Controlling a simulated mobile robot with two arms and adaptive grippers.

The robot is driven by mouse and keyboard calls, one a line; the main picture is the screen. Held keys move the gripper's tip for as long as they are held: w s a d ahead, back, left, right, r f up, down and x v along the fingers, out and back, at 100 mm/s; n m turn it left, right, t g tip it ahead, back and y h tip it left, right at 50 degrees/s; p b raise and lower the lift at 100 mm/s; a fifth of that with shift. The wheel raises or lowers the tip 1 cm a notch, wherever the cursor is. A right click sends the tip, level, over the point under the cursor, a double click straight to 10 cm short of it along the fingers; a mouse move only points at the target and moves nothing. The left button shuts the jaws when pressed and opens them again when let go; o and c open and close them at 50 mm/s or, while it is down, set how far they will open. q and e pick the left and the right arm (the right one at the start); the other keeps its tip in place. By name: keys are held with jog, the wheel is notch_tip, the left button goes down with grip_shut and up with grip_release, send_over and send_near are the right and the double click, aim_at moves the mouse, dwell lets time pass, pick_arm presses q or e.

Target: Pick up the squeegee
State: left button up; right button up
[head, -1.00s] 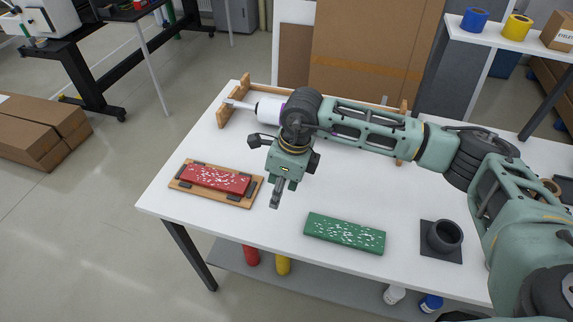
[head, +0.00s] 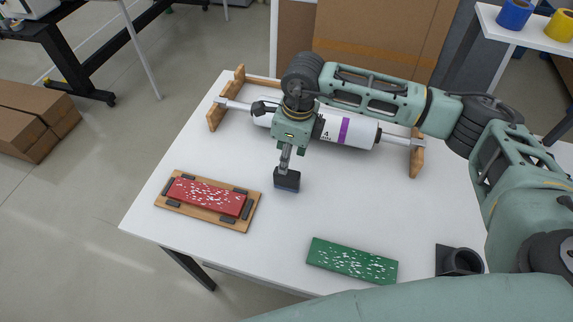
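My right gripper (head: 285,160) points down over the middle of the white table (head: 330,210). Its fingers reach a dark block with a bluish lower edge (head: 287,181), which looks like the squeegee. The fingers meet the top of this block, and the block is at or close to the table surface. The fingers are narrow and seen nearly edge-on, so I cannot tell whether they are closed on it. My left gripper is not in view.
A red speckled plate (head: 206,198) lies on a wooden board at left. A green speckled plate (head: 352,260) lies at front. A black cup-like holder (head: 463,262) is at right. A white roller with a purple band (head: 358,131) rests on wooden stands behind the gripper.

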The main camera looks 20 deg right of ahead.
aim_at(288, 173)
jog(key=shift+f, duration=0.45)
jog(key=shift+s+a+f+p, duration=0.15)
jog(key=shift+s+f+p, duration=0.15)
jog(key=shift+p, duration=0.05)
jog(key=f+p, duration=0.1)
jog(key=s+f+p, duration=0.1)
jog(key=shift+s+a+f, duration=0.15)
jog(key=shift+f, duration=0.15)
jog(key=f, duration=0.1)
jog(key=f+p, duration=0.1)
jog(key=shift+w+f, duration=0.25)
jog(key=shift+f, duration=0.35)
jog(key=shift+a, duration=0.1)
jog(key=shift+c, duration=1.4)
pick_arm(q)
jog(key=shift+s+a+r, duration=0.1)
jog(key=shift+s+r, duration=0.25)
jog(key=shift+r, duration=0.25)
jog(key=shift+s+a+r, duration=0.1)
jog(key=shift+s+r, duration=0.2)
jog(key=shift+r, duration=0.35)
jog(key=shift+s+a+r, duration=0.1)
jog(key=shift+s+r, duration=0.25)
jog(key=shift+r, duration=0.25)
pick_arm(e)
grip_shut()
